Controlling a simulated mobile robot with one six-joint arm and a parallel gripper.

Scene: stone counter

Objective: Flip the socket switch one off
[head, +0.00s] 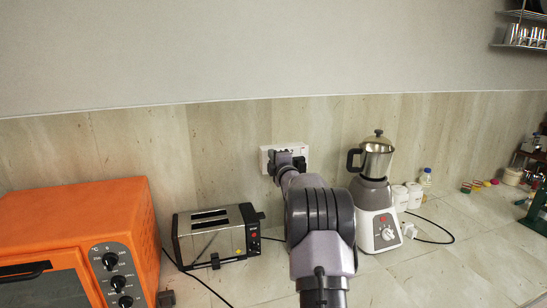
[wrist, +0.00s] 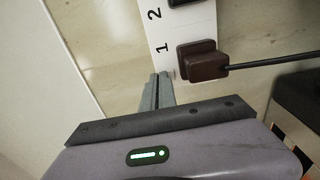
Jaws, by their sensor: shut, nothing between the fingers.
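The white socket plate (head: 299,149) is on the tiled wall behind the counter, partly covered by my arm in the head view. The wrist view shows the plate (wrist: 157,38) from close up, marked "1" and "2". A dark brown plug (wrist: 203,61) with a black cable sits in it beside the "1". My gripper (wrist: 160,76) is shut and empty, its fingertips at the plate's end near the "1". I cannot tell whether they touch it. I cannot make out switch one or its position. In the head view, my gripper is mostly hidden by my arm at the socket.
A toaster (head: 215,236) and an orange oven (head: 76,236) stand on the counter at left. A blender (head: 376,193) with a metal jug stands just right of my arm. White canisters (head: 408,195) are beside it. Black cables lie across the counter.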

